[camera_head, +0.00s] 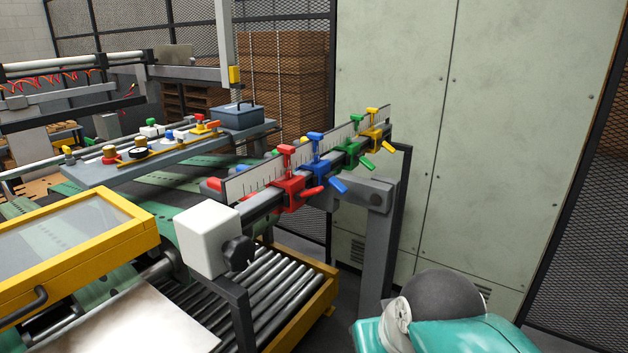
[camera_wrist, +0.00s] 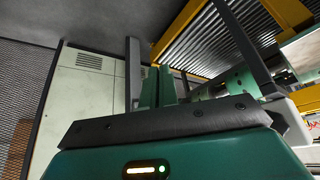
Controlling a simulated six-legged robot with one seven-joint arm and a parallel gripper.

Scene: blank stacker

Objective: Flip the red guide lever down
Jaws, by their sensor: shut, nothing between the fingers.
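The red guide lever (camera_head: 313,191) sticks out to the right, roughly level, from a red clamp block (camera_head: 289,186) on the ruled guide rail in the head view. Its red T-knob stands on top of the clamp. The blue lever (camera_head: 338,184), green lever (camera_head: 366,162) and yellow lever (camera_head: 388,147) farther along the rail tilt downward. My gripper (camera_wrist: 165,82) shows in the wrist view, its green fingers together and empty. The red lever is not visible in the wrist view, and my fingers are not seen in the head view.
A roller conveyor (camera_head: 285,285) with a yellow frame lies below the rail. A white box (camera_head: 207,238) with a black knob is at the rail's near end. A grey post (camera_head: 380,245) stands right of the levers. A pale cabinet (camera_head: 480,130) fills the back right.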

